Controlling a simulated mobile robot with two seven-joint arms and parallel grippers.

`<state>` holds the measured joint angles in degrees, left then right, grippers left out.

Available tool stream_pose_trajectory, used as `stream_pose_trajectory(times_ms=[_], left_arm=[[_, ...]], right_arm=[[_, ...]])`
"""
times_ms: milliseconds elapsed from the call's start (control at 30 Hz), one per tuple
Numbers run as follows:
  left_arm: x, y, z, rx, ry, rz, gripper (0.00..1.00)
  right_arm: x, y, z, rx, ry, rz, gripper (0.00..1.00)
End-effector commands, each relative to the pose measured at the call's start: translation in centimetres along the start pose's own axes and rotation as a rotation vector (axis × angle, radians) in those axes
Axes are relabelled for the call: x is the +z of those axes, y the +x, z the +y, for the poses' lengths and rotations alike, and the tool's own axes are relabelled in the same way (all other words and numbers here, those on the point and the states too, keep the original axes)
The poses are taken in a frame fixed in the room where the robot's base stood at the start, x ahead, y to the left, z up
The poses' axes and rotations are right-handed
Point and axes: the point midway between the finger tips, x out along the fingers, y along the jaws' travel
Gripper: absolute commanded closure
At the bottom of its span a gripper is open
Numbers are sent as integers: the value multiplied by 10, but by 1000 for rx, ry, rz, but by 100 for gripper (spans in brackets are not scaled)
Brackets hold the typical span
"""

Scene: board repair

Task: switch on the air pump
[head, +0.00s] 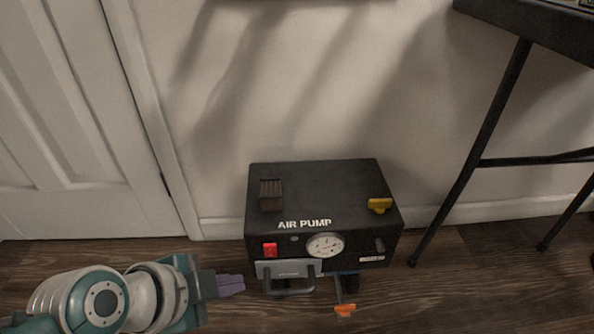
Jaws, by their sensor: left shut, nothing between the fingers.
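The air pump (320,185) is a black box on the wooden floor against the wall, with "AIR PUMP" lettering on it. A red switch (270,250) sits at the left of its front face, and a round white gauge (325,245) sits right of the switch. Whether the switch is on or off is too small to tell. My left gripper (231,285) is shut and empty, with purple-grey fingertips pointing right. In the picture it is below and left of the red switch, apart from it. My right gripper is not in view.
A yellow valve handle (379,205) is on the pump's top right. An orange-tipped lever (345,310) and a grey handle (290,288) are at the pump's front. A black table leg (470,160) stands to the right. A white door (75,120) is at the left.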

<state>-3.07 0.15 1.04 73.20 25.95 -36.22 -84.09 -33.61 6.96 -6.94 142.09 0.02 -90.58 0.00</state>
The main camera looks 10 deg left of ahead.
Motion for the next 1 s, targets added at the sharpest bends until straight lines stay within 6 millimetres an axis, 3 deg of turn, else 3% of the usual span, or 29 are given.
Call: stream_pose_trajectory(times_ms=[167,567,800,1000], left_arm=[[2,23,2,-1,-2,2,100],[3,107,4,0,-1,3,100],[-1,114,-29,-2,-1,0,100],[-3,114,-36,1,-1,0,100]], right_arm=[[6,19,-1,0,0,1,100],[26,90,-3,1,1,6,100],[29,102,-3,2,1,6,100],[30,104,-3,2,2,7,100]])
